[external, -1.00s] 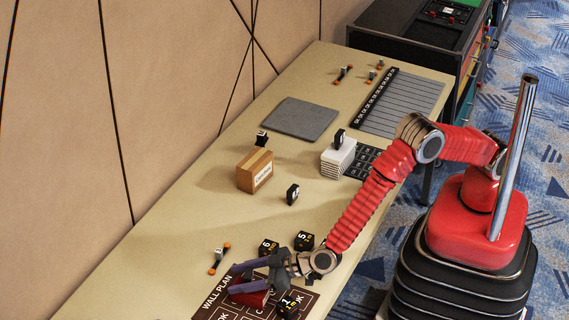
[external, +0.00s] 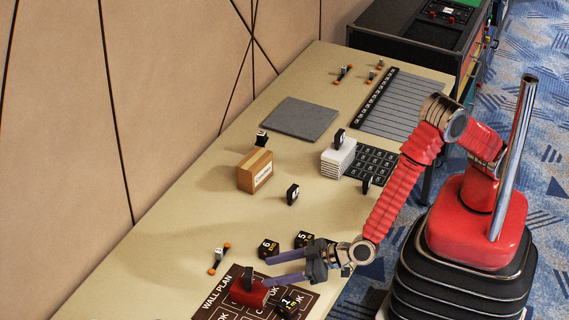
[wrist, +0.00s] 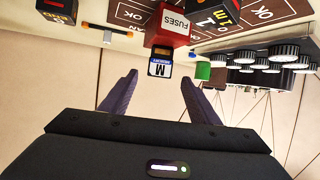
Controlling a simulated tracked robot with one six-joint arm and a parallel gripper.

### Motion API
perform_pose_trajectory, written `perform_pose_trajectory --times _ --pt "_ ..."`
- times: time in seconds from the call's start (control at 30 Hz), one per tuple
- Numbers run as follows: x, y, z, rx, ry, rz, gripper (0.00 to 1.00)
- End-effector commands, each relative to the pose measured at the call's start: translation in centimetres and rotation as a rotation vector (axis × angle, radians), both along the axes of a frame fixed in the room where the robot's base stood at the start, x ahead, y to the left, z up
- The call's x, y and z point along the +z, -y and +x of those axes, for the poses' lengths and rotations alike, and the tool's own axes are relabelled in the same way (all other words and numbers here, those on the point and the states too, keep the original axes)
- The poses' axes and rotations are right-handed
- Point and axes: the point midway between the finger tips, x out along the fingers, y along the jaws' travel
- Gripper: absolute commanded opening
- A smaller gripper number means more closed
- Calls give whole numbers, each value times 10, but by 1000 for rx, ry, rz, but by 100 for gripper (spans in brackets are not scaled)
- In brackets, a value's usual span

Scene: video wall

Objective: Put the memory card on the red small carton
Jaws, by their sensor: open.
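The red small carton (external: 248,293), marked FUSES in the wrist view (wrist: 173,22), stands on the brown wall plan mat (external: 217,307). The memory card (external: 248,277) is small and dark and stands upright on top of the carton. In the wrist view the memory card (wrist: 160,67) shows a white and blue label with an M, between my fingers but beyond their tips. My gripper (external: 267,273) is open and empty, to the right of the card and apart from it. In the wrist view my gripper (wrist: 159,78) has its two purple fingers spread wide.
Black numbered cubes (external: 268,248) stand close to my gripper, one of them (external: 287,304) right beside the carton. A brown box (external: 255,170), a white stack (external: 338,158) and a grey pad (external: 300,118) lie farther back. The table between box and mat is mostly clear.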

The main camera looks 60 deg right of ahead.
Motion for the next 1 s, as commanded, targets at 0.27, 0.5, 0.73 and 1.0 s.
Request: perform_pose_trajectory --times 0.27,0.5,0.73,1.0 --pt "0 0 0 0 0 0 56" --pt "0 0 0 0 0 0 56" --pt "0 0 0 0 0 0 56" --pt "22 12 16 9 -25 25 56"
